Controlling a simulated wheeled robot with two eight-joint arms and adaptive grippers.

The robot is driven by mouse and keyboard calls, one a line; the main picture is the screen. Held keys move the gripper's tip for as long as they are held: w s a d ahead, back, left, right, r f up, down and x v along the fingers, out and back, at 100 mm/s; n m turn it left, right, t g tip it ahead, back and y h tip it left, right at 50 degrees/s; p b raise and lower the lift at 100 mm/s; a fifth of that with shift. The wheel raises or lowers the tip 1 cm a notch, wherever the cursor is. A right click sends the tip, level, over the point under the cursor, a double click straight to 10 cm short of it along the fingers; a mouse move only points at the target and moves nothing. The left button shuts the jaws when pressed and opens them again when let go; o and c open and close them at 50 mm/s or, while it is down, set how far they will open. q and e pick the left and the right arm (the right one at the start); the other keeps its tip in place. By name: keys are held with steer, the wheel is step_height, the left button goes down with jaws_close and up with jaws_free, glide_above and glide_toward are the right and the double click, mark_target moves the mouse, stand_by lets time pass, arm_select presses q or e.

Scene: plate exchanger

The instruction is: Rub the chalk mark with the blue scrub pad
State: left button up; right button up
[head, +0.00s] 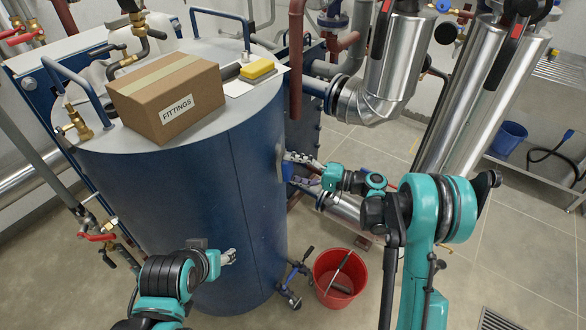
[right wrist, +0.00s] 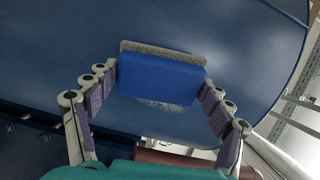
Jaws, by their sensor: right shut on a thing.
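My right gripper (head: 290,170) is at the right side of the blue tank (head: 215,185). In the right wrist view its two fingers (right wrist: 162,84) are shut on the blue scrub pad (right wrist: 160,78), one at each end. The pad's grey scrub layer faces the tank wall (right wrist: 215,30). The pad is at or very close to the wall; contact is not clear. A whitish chalk smear (right wrist: 163,105) shows just below the pad; the pad may hide more of it. My left gripper (head: 229,257) is in front of the tank, low down, apart from the pad; its opening is unclear.
A cardboard box marked FITTINGS (head: 168,97) and a yellow sponge (head: 258,70) are on the tank top. A red bucket (head: 340,278) stands on the floor at right. Silver pipes (head: 398,65) rise behind my right arm. Floor at right is mostly clear.

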steer(key=shift+x, duration=1.05)
stand_by(0.4)
